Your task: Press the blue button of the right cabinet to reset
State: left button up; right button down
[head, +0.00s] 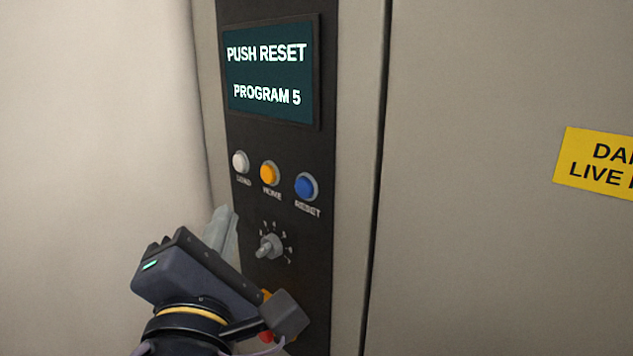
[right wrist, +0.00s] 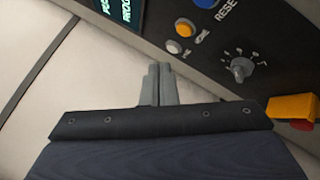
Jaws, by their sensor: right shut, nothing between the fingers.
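The blue button (head: 305,187), labelled RESET, is at the right of a row of three on the cabinet's black panel (head: 310,260). It also shows at the top edge of the right wrist view (right wrist: 206,2), partly cut off. The screen (head: 268,72) above reads PUSH RESET, PROGRAM 5. My right gripper (head: 226,222) is shut and empty. In the head view it shows below and left of the blue button, next to the panel's left edge. In the right wrist view its fingers (right wrist: 158,75) are together and apart from the button. My left gripper is not in view.
A white button (head: 239,161) and an orange button (head: 268,172) sit left of the blue one. A rotary knob (head: 268,247) is below them. A red and yellow control (right wrist: 293,110) is lower on the panel, partly hidden by my gripper in the head view. A yellow warning sign (head: 600,162) is at right.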

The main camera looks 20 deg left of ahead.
aim_at(304, 188)
jog(key=shift+d, duration=0.1)
jog(key=w+d+b, duration=0.1)
jog(key=w+d, duration=0.2)
jog(key=w, duration=0.5)
jog(key=shift+d, duration=0.15)
dwell(0.4)
jog(key=shift+w, duration=0.15)
dwell(1.6)
jog(key=shift+w+d+b, duration=0.15)
jog(key=shift+w+b, duration=0.15)
jog(key=shift+b, duration=0.25)
